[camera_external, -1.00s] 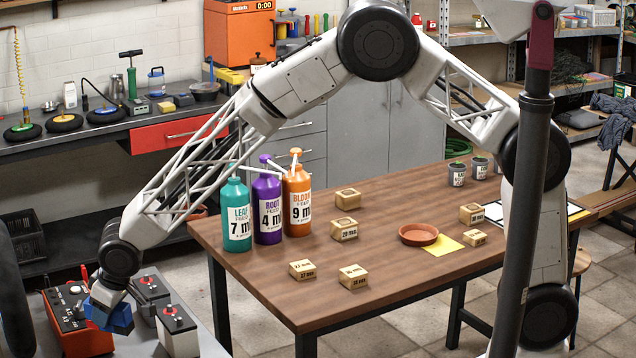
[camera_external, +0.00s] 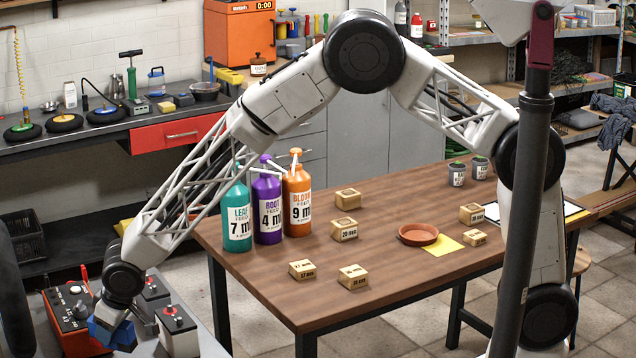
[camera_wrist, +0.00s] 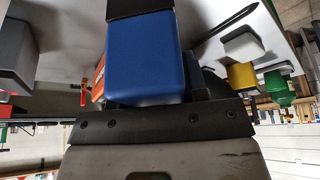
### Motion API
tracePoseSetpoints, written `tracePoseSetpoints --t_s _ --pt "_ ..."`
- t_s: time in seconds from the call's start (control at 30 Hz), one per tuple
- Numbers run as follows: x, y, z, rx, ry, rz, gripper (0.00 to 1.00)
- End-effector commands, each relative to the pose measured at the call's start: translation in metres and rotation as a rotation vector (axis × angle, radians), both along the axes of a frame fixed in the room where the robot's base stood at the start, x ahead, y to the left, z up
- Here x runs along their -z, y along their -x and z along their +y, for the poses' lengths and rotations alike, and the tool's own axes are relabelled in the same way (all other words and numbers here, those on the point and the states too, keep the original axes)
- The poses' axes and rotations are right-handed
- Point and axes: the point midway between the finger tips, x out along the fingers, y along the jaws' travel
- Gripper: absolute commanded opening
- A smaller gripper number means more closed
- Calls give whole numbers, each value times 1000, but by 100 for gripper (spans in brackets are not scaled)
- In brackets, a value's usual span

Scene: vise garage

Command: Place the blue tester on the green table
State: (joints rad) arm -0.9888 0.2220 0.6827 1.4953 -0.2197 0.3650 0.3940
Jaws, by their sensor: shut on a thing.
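The blue tester (camera_external: 108,334) is held in my gripper (camera_external: 112,314) at the lower left of the external view. It also shows in the wrist view as a blue block (camera_wrist: 146,58) between the dark jaw parts. The tester is low, over or at a grey table surface (camera_external: 150,346), among a red device and dark-topped battery-like boxes. I cannot tell whether it touches the surface. No clearly green table shows in either view.
A red device (camera_external: 66,318) stands left of the tester, and a white, dark-topped box (camera_external: 178,338) stands to its right. Another dark-topped box (camera_external: 152,292) is behind. A brown table (camera_external: 300,290) with bottles (camera_external: 268,215) and wooden blocks (camera_external: 353,277) stands to the right.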

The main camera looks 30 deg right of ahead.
Motion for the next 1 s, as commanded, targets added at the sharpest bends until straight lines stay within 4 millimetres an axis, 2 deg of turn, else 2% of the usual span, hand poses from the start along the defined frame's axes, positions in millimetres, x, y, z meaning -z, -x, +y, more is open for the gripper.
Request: tracePoseSetpoints --t_s 0.6,1.0 --pt "46 0 0 -1 0 0 8" --pt "60 0 0 1 -1 0 8"
